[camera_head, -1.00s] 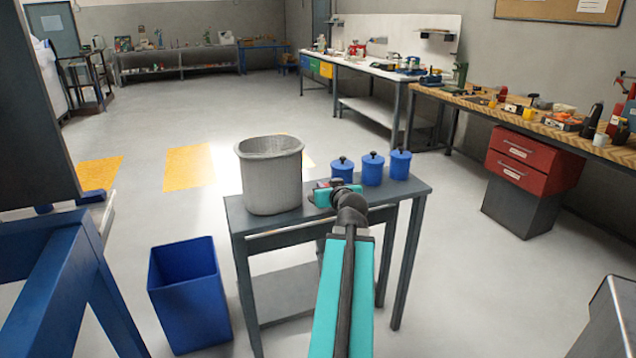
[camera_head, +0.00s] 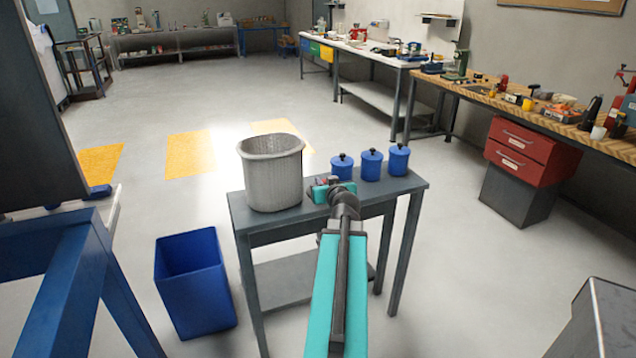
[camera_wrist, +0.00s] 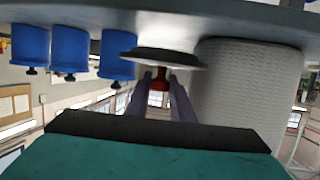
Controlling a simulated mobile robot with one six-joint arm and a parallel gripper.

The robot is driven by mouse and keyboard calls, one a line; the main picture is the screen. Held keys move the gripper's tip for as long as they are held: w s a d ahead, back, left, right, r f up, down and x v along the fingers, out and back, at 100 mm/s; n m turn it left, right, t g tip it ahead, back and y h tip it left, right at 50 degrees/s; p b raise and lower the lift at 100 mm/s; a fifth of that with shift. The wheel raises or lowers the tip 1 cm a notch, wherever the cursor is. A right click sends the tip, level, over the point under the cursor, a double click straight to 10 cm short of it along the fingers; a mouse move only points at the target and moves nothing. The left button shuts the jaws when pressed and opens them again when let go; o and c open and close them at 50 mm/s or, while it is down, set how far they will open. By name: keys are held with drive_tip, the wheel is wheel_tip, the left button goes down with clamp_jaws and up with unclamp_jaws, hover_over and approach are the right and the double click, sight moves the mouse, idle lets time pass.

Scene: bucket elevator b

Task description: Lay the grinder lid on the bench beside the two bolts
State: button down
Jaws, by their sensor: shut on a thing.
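In the wrist view, which is upside down, my gripper (camera_wrist: 160,84) is shut on the red knob of a flat, dark grey round lid (camera_wrist: 150,56). The lid is close to the top of the small dark grey bench (camera_wrist: 205,18), between the blue canisters and the grey bucket. I cannot tell whether it touches the bench. In the head view my gripper (camera_head: 325,188) is over the front part of the bench (camera_head: 407,187); the lid is mostly hidden there. I cannot make out the two bolts in either view.
A grey ribbed bucket (camera_head: 272,178) stands on the bench's left. Three blue lidded canisters (camera_head: 371,166) stand in a row behind and right of my gripper. A blue bin (camera_head: 196,290) is on the floor to the left. The bench's right front is clear.

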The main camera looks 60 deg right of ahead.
drive_tip(key=x, duration=0.2)
drive_tip(key=p+x, duration=0.1)
drive_tip(key=r+x, duration=0.1)
drive_tip(key=x, duration=0.1)
drive_tip(key=shift+w+d, duration=0.1)
drive_tip(key=shift+w, duration=0.45)
drive_tip(key=shift+f, duration=0.15)
drive_tip(key=shift+f+p, duration=0.4)
drive_tip(key=shift+f, duration=1.25)
drive_tip(key=shift+f, duration=0.15)
drive_tip(key=c, duration=1.5)
unclamp_jaws()
drive_tip(key=shift+c, duration=0.2)
drive_tip(key=shift+r, duration=0.2)
